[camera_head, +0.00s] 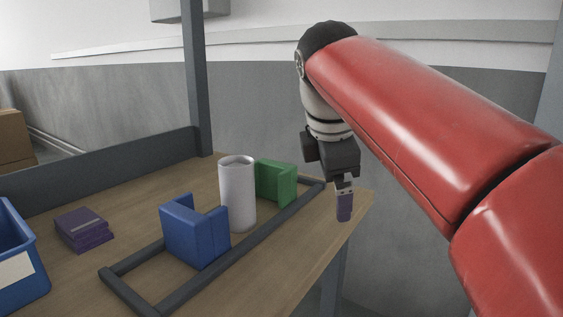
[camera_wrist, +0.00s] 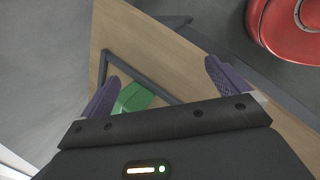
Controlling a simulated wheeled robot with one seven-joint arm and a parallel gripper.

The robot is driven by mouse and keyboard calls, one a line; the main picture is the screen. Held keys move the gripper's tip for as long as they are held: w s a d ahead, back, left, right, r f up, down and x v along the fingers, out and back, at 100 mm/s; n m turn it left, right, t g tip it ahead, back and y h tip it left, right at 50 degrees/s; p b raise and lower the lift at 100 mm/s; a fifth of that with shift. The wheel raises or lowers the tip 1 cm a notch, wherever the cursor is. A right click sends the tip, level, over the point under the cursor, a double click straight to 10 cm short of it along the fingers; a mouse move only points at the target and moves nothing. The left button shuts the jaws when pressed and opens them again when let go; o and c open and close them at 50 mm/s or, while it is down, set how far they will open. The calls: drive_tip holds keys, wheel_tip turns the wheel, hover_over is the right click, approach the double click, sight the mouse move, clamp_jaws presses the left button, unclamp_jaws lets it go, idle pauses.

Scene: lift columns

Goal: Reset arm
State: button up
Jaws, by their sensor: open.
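My gripper (camera_head: 344,205) hangs from my red arm with its fingers pointing down, at the right end of the table in the head view. In the wrist view the two purple fingers of my gripper (camera_wrist: 160,85) are spread wide apart with nothing between them. The green block (camera_head: 276,183) stands on the table to the left of my gripper. It also shows in the wrist view (camera_wrist: 133,98), partly hidden by my gripper's body.
A white cylinder (camera_head: 237,195) stands upright between the green block and a blue block (camera_head: 195,232), by a dark frame (camera_head: 232,262) on the wooden table (camera_head: 95,268). Purple boxes (camera_head: 84,230) and a blue bin (camera_head: 22,262) are at left. A dark post (camera_head: 196,80) rises behind.

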drive_tip(key=s+d+f+m+y, duration=0.1)
drive_tip(key=s+d+f+m, duration=0.2)
drive_tip(key=s+f+m, duration=0.5)
drive_tip(key=s+d+f+m+t, duration=0.1)
drive_tip(key=s+d+f+m, duration=0.3)
drive_tip(key=s+f+m, duration=0.4)
wheel_tip(320, 180, down, 8)
drive_tip(key=m, duration=0.3)
drive_tip(key=shift+s+r+y, duration=0.25)
drive_tip(key=shift+s+y, duration=0.05)
drive_tip(key=shift+y, duration=0.1)
